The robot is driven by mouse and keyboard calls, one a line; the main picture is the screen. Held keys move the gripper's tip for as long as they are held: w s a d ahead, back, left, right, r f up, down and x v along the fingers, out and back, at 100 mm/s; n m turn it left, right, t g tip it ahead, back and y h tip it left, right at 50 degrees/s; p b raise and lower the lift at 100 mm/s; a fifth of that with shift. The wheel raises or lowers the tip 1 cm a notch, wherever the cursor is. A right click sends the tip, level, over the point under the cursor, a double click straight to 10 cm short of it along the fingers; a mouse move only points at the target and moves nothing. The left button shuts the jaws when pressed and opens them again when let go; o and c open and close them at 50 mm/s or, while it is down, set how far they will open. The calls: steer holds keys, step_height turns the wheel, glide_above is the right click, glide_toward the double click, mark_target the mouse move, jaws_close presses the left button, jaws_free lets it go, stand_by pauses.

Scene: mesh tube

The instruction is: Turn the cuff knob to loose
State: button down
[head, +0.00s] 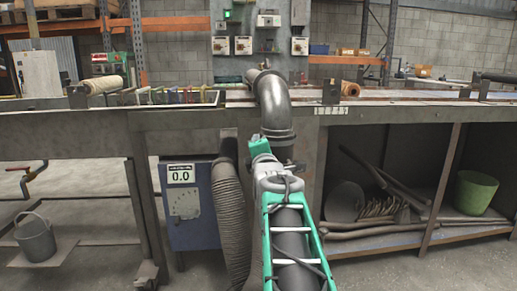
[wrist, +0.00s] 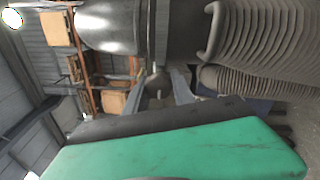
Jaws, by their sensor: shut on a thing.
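The metal pipe elbow (head: 270,95) comes down over the bench front and ends in a collar, the cuff (head: 277,134). My gripper (head: 262,150) is just below and in front of the cuff and hides the knob in the head view. In the wrist view, the small dark knob (wrist: 157,82) sits between the two grey fingers of my gripper (wrist: 158,92), which are shut on it. The shiny pipe also shows at the top of the wrist view (wrist: 110,25). The knob's loose or tight marking cannot be read.
The workbench (head: 400,117) spans the view. A bucket (head: 36,238) stands at left and a green bin (head: 476,192) on the lower shelf.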

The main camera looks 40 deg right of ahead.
steer(key=c, duration=1.1)
jaws_free()
steer(key=shift+o, duration=0.2)
steer(key=p+v, duration=0.1)
steer(key=v, duration=0.6)
steer(key=shift+s+a+p, duration=0.3)
steer(key=shift+p, duration=0.1)
